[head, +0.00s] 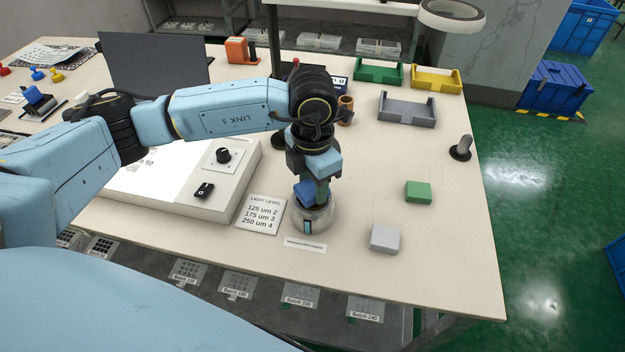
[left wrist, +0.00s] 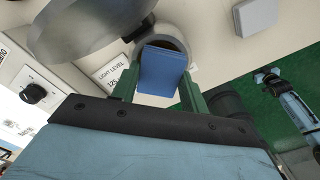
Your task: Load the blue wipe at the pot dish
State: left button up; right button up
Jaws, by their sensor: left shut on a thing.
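My left gripper (head: 312,185) is shut on the blue wipe (head: 305,194), a small blue block. The wipe also shows between the green fingers in the left wrist view (left wrist: 162,70). The pot dish (head: 311,222), a round pale dish near the front of the table, is directly below the wipe. In the left wrist view the wipe covers much of the dish (left wrist: 178,43). Whether the wipe touches the dish I cannot tell. What looks like my right arm's end (left wrist: 268,78) shows small at the right of the left wrist view, its fingers unclear.
A light level card (head: 262,214) and the light box (head: 226,205) are left of the dish. A grey block (head: 385,238) and a green block (head: 418,192) are to the right. Green, yellow and grey trays (head: 407,110) stand behind. The right side of the table is mostly clear.

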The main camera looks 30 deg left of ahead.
aim_at(312, 186)
pick_arm(q)
jog(key=shift+f+b, duration=0.65)
jog(key=shift+f, duration=0.15)
dwell(0.4)
jog(key=shift+r, duration=0.15)
dwell(0.5)
jog(key=shift+r+p, duration=2.25)
jog(key=shift+r, duration=1.2)
